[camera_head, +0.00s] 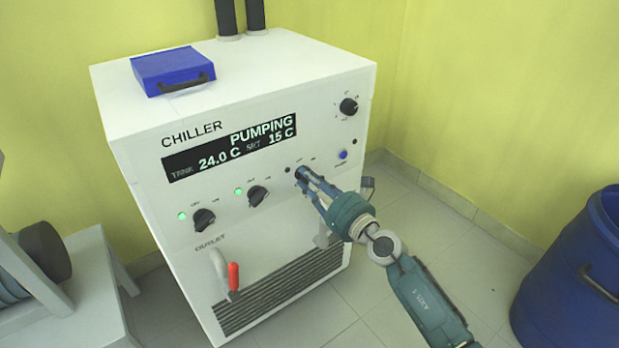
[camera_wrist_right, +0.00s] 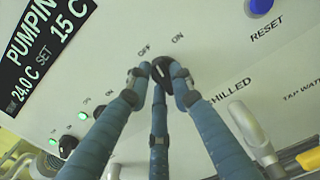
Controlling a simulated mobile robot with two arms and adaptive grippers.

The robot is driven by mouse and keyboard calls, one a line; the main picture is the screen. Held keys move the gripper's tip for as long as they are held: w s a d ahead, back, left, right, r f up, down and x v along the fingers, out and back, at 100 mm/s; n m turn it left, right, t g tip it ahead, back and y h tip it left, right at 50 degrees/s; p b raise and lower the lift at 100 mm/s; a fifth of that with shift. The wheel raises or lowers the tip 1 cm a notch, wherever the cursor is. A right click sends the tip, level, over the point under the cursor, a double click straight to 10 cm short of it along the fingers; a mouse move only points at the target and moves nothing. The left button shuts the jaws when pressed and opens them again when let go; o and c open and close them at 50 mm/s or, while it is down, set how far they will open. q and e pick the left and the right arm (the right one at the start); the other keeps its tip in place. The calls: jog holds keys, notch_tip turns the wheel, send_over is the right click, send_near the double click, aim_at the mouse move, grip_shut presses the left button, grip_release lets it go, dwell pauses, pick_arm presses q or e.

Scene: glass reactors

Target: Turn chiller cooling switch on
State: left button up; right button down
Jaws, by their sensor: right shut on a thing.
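The chiller (camera_head: 130,110) is a white box with a display reading PUMPING, 24.0 C and SET 15 C. A black rotary switch (camera_head: 299,173) sits right of two similar knobs on its front. My right gripper (camera_head: 303,176) is shut on this switch. In the right wrist view the fingers close around the black switch (camera_wrist_right: 178,71), below the labels OFF and ON. The fingers partly cover the switch, and I cannot tell its exact setting. The small lamp (camera_head: 287,170) left of it looks dark. My left gripper is not in view.
The left knob (camera_head: 204,220) and middle knob (camera_head: 258,196) have green lamps lit beside them. A blue reset button (camera_head: 343,155) and another knob (camera_head: 348,106) are at right. A red-handled outlet valve (camera_head: 233,277) sits below. A blue barrel (camera_head: 560,285) stands right.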

pick_arm(q)
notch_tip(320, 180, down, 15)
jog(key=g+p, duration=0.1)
jog(key=p, duration=0.3)
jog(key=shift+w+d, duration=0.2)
pick_arm(e)
jog(key=shift+w+d+m, duration=0.1)
jog(key=shift+d+m, duration=0.05)
jog(key=shift+m, duration=2.4)
jog(key=shift+w+d+m, duration=0.1)
jog(key=shift+d+m, duration=0.05)
jog(key=shift+m, duration=2.4)
jog(key=c, duration=1.5)
grip_release()
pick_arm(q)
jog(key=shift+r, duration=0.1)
pick_arm(e)
jog(key=v, duration=1.2)
